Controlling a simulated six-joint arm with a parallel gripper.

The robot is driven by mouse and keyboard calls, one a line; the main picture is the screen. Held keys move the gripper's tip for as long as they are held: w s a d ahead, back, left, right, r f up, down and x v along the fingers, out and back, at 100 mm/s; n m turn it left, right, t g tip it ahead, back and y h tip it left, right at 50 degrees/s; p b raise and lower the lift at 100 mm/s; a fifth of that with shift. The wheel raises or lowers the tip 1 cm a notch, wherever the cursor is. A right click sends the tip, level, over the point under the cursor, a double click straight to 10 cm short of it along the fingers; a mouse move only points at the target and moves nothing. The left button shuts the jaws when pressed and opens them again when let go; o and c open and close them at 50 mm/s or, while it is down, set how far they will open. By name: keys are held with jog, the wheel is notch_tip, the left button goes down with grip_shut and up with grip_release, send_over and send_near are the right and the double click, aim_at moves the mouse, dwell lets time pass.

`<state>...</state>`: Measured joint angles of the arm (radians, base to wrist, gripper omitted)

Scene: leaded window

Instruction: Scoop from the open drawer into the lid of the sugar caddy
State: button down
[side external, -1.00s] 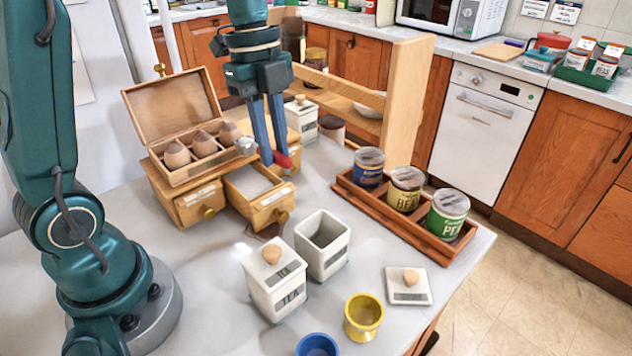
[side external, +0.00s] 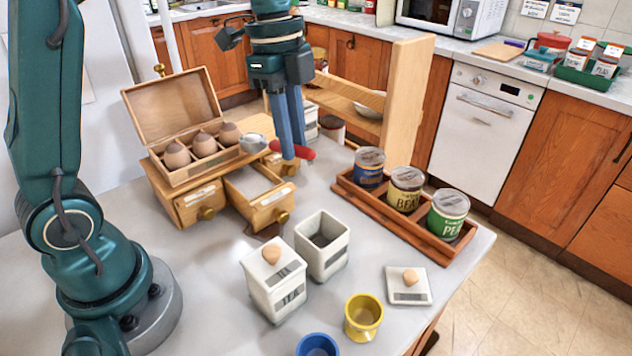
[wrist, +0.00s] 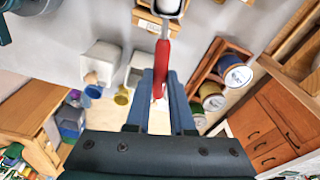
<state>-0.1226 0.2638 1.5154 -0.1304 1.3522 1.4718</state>
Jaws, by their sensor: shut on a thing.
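My gripper (side external: 291,152) is shut on the red handle of a metal scoop (side external: 253,143), held above the back right of the drawer unit. In the wrist view the red handle (wrist: 161,68) lies between the fingers and the bowl (wrist: 168,6) is at the top edge; its contents are unclear. The open drawer (side external: 248,184), with pale contents, is below and left of my gripper. A white lid with a wooden knob (side external: 409,284) lies knob up on the table at right. An open white caddy (side external: 322,255) stands left of it. I cannot read which is sugar.
A lidded tea caddy (side external: 274,283), a yellow pot (side external: 363,318) and a blue pot (side external: 317,346) stand in front. A wooden tray (side external: 344,185) holds three tins. An open wooden box (side external: 170,108) stands on the drawer unit. Bare table lies between caddies and tray.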

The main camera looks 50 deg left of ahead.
jog(key=s+d+f+m, duration=0.1)
jog(key=s+d+m, duration=0.15)
jog(key=d, duration=1.55)
jog(key=a+r+h, duration=0.3)
jog(key=a+h, duration=0.5)
jog(key=h, duration=0.5)
jog(key=shift+w+a, duration=0.3)
jog(key=shift+w, duration=0.05)
jog(key=shift+r+h, duration=0.1)
jog(key=shift+h, duration=0.2)
dwell(0.8)
jog(key=shift+r, duration=2.5)
